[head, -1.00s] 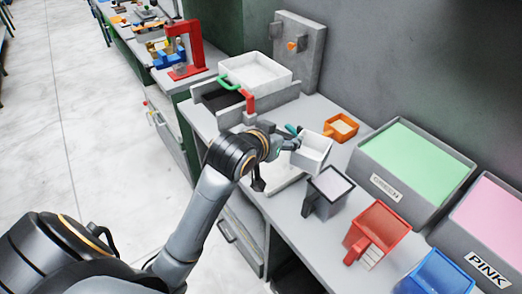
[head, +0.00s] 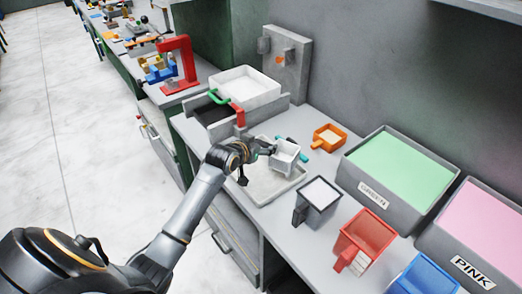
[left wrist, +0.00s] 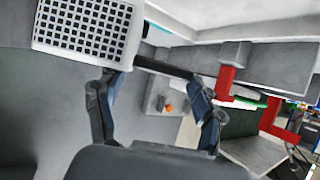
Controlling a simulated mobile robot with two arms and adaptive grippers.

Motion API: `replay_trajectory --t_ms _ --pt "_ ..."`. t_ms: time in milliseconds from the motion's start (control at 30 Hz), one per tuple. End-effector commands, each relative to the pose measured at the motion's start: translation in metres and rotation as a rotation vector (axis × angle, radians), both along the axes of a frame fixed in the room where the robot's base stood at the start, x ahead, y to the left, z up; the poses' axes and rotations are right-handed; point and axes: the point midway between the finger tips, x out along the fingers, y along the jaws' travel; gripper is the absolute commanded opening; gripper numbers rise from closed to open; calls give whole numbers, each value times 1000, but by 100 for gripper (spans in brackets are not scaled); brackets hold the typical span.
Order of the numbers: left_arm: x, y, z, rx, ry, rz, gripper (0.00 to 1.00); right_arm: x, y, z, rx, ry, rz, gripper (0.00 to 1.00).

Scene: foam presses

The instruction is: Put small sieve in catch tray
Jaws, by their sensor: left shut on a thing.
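The small sieve (head: 285,158) is a white box with a dark handle. In the left wrist view its perforated face (left wrist: 85,25) fills the upper left. My left gripper (head: 262,148) is shut on the sieve's handle, which shows as a dark bar between the fingers (left wrist: 158,72) in the left wrist view. A shallow pale tray (head: 262,188), which looks like the catch tray, lies on the bench under the sieve. The sieve hangs over its back part; the exact gap is unclear. My right gripper is not in view.
A grey scoop (head: 303,212), a red scoop (head: 368,235) and an orange scoop (head: 330,132) stand close by. Large green (head: 395,220) and pink (head: 438,252) bins line the wall. A white tray (head: 243,72) stands behind, in a grey frame with red and green handles.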

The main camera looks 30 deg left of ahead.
Motion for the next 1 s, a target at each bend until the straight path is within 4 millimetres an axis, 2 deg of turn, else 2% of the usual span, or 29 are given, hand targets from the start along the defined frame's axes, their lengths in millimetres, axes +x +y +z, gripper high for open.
replay_trajectory --t_ms 100,200,567,600,700,1000 --pt "-2 -1 -18 -4 6 0 35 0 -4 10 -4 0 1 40" --pt "-2 -2 -26 -4 4 0 35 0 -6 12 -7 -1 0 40" --pt "-1 -1 -31 -1 2 0 35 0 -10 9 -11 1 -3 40" --pt "-2 -2 -31 -1 2 0 72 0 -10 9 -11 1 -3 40" --pt "-2 -2 -31 -1 2 0 91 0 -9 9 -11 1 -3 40" --pt "-2 -1 -31 -1 3 0 91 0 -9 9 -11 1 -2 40"
